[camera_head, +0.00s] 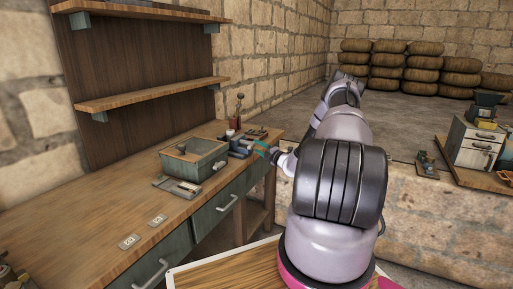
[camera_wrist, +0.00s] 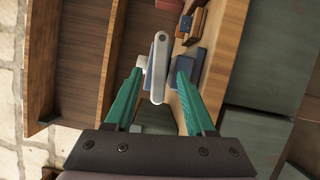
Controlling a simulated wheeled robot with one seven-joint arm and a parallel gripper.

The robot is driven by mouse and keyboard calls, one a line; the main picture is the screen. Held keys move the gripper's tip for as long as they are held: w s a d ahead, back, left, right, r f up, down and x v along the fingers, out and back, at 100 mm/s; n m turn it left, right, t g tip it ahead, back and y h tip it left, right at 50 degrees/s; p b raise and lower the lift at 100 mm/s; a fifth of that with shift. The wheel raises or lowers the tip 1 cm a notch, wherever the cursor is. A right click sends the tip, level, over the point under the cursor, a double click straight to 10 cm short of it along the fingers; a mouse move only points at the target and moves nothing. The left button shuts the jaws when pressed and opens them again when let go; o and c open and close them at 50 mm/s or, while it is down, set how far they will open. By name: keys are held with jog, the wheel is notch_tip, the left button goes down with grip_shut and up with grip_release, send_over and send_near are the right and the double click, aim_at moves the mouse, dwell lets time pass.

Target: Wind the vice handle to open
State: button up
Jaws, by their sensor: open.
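The vice (camera_head: 240,143) is a small blue-grey tool at the far right end of the wooden workbench. In the wrist view its handle (camera_wrist: 159,68) is a light grey bar with rounded ends, lying lengthwise between my fingers. Blue parts of the vice body (camera_wrist: 186,76) show behind the handle. My gripper (camera_wrist: 158,75) has green fingers, one on each side of the handle, with a visible gap on both sides. It is open. In the head view my gripper (camera_head: 266,149) is small and close to the vice, partly hidden by my arm.
A grey-green metal box (camera_head: 193,158) stands on the workbench (camera_head: 100,215) left of the vice. A flat tray (camera_head: 177,188) lies in front of it. Drawers with handles (camera_head: 231,202) line the bench front. Shelves (camera_head: 150,95) hang above. Stacked sacks (camera_head: 420,62) are far away.

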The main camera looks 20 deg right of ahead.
jog(key=shift+x, duration=0.9)
grip_shut()
